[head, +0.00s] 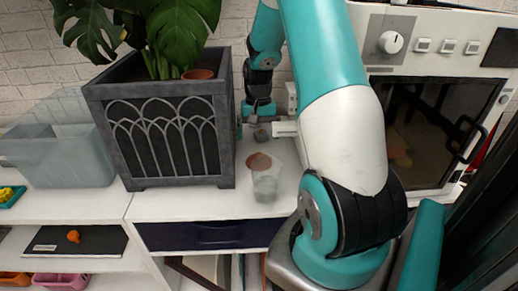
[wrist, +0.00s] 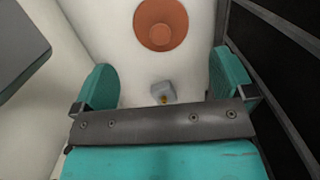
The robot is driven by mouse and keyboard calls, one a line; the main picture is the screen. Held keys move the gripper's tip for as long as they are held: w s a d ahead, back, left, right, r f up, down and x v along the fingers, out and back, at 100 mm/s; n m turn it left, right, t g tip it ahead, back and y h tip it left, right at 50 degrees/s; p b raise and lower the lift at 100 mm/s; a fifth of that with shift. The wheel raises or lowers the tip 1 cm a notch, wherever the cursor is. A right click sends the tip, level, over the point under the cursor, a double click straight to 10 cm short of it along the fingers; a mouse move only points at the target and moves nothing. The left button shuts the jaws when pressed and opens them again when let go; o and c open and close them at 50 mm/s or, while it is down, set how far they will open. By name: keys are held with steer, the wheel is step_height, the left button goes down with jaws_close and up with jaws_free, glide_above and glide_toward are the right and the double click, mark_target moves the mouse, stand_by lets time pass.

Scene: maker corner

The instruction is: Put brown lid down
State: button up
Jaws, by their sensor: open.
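The brown lid (head: 258,161) is a round reddish-brown disc on the white cabinet top, right of the planter. A clear jar (head: 265,184) shows just in front of and below it; I cannot tell whether the lid rests on the jar or lies behind it. In the wrist view the lid (wrist: 160,14) is at the top centre, round with a small raised middle, beyond my fingertips. My gripper (wrist: 162,82) is open, with nothing held between its teal fingers. In the head view the gripper end is small and partly hidden behind my arm.
A small pale block-like thing (wrist: 163,94) shows between the fingers. A dark planter (head: 168,140) with a leafy plant stands left, a white oven-like machine (head: 432,50) right. A clear bin (head: 62,158) is far left.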

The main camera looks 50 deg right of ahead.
steer(key=shift+w+d+r, duration=0.15)
steer(key=shift+r, duration=1.75)
